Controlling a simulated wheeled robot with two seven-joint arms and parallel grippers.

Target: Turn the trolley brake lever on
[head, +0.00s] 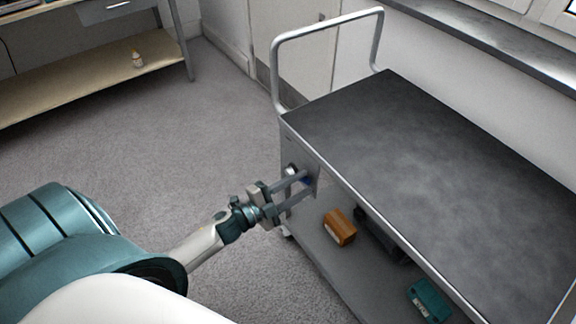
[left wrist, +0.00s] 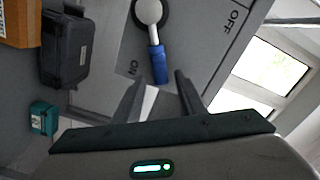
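The trolley (head: 400,150) stands at the right with a dark top and a tubular handle. Its brake lever, with a round grey hub and blue grip (left wrist: 156,62), is on the grey end panel. In the left wrist view the lever points down, close to the ON mark (left wrist: 133,67) and away from the OFF mark (left wrist: 234,17). My left gripper (head: 306,184) is open at the panel; in the left wrist view its fingertips (left wrist: 159,82) lie on either side of the grip's end. Contact cannot be told. In the head view the fingers partly hide the lever.
The trolley's lower shelf holds an orange-brown box (head: 340,227), a dark case (left wrist: 66,48) and a teal box (head: 428,299). A workbench (head: 95,75) with a small bottle stands at the back left. Grey floor is clear between them.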

